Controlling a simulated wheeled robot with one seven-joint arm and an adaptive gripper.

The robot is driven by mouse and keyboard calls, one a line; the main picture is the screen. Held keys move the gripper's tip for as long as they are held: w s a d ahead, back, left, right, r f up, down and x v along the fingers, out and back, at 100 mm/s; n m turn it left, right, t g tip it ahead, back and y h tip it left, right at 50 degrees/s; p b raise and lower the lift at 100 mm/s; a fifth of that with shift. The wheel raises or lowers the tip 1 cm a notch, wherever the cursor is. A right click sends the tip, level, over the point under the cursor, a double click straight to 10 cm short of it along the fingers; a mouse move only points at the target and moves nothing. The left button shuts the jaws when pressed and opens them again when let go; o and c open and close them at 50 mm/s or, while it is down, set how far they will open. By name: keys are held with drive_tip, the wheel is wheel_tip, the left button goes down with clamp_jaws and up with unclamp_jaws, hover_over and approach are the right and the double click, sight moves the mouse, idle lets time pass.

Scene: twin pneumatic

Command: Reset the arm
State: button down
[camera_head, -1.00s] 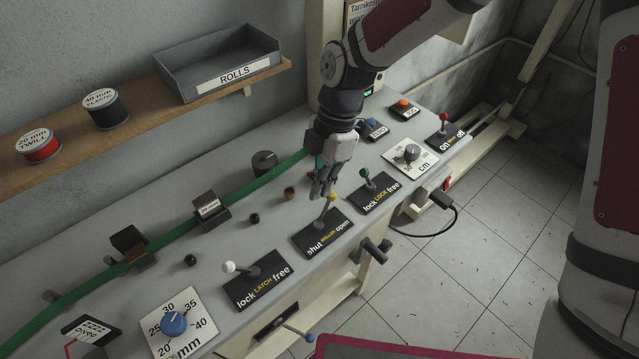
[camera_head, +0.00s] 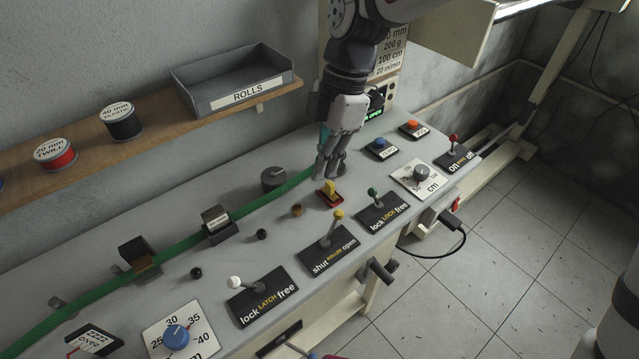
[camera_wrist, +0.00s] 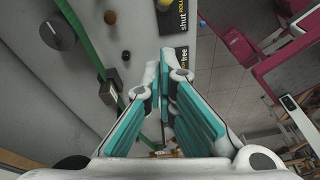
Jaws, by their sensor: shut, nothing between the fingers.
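My gripper (camera_head: 326,172) points down above the grey console (camera_head: 215,278), near the end of the green strap (camera_head: 270,200) and a yellow piece on a red base (camera_head: 329,194). Its fingers are together and hold nothing. In the wrist view the teal-padded fingers (camera_wrist: 165,58) converge, with the console on the left and the floor beyond its edge on the right. The yellow-knobbed roller lever (camera_head: 338,216) stands apart from the fingers, in front of them.
The latch lever (camera_head: 236,283) and lock lever (camera_head: 374,193) stand upright along the console's front. A shelf (camera_head: 145,135) holds a grey ROLLS tray (camera_head: 235,105), red spool (camera_head: 55,153) and black spool (camera_head: 122,121). Floor (camera_head: 500,250) is free at right.

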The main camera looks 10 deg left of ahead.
drive_tip(key=shift+w+d+r, duration=0.1)
drive_tip(key=shift+w+r, duration=0.1)
drive_tip(key=shift+r, duration=0.5)
drive_tip(key=s+d+r+m+t+h, duration=0.1)
drive_tip(key=s+d+r+m+t, duration=0.1)
drive_tip(key=d+r+m, duration=0.35)
drive_tip(key=s+d+r+m+t+h, duration=0.1)
drive_tip(key=s+d+r+m+t, duration=0.15)
drive_tip(key=d+m, duration=0.6)
drive_tip(key=s+d+r+m+t, duration=0.3)
drive_tip(key=s+d+r+m, duration=0.1)
drive_tip(key=s+d+m, duration=0.6)
drive_tip(key=d+m, duration=0.2)
drive_tip(key=shift+d+r, duration=0.2)
drive_tip(key=shift+d, duration=0.15)
